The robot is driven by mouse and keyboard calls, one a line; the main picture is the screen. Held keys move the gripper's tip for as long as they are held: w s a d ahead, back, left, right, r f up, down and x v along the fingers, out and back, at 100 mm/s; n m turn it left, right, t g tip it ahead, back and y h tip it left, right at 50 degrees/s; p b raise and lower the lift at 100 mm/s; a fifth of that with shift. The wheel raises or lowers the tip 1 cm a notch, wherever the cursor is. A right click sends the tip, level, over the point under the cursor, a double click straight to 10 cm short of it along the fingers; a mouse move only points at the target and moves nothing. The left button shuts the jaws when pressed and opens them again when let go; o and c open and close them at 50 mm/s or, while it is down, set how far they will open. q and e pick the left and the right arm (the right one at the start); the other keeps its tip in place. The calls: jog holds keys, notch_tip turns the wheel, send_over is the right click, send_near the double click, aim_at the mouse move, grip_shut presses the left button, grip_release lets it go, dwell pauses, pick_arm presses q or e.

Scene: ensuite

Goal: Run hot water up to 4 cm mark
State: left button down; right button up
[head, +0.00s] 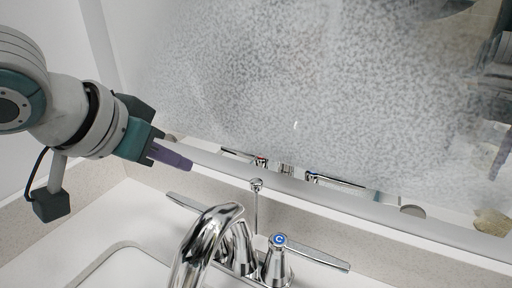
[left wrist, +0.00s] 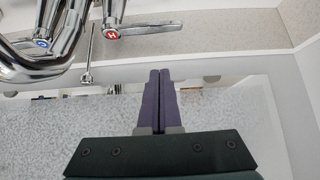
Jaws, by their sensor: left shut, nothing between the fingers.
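The chrome faucet spout (head: 203,245) rises at the bottom of the head view. The hot handle (head: 184,202) points left, partly behind the spout; its red H cap (left wrist: 111,33) and lever (left wrist: 150,29) show in the left wrist view. The cold handle (head: 312,256), with a blue C cap, points right. My left gripper (head: 188,163) is shut and empty, above and behind the hot lever near the mirror, apart from it. Its closed purple fingers (left wrist: 159,73) show in the left wrist view. No water stream or level mark is visible. My right gripper is out of view.
A fogged mirror (head: 250,95) stands right behind the faucet, with a pale lower frame edge. A thin lift rod (head: 256,205) stands behind the spout. The sink basin rim (head: 112,252) is at lower left; the counter left of the faucet is clear.

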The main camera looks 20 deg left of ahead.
aim_at(185, 198)
pick_arm(q)
jog(key=b+x, duration=0.1)
jog(key=x, duration=0.5)
jog(key=shift+w+f, duration=0.25)
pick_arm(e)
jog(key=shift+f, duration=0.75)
pick_arm(q)
jog(key=shift+s+a+f+p, duration=0.15)
jog(key=shift+s+p, duration=0.45)
jog(key=shift+s, duration=1.5)
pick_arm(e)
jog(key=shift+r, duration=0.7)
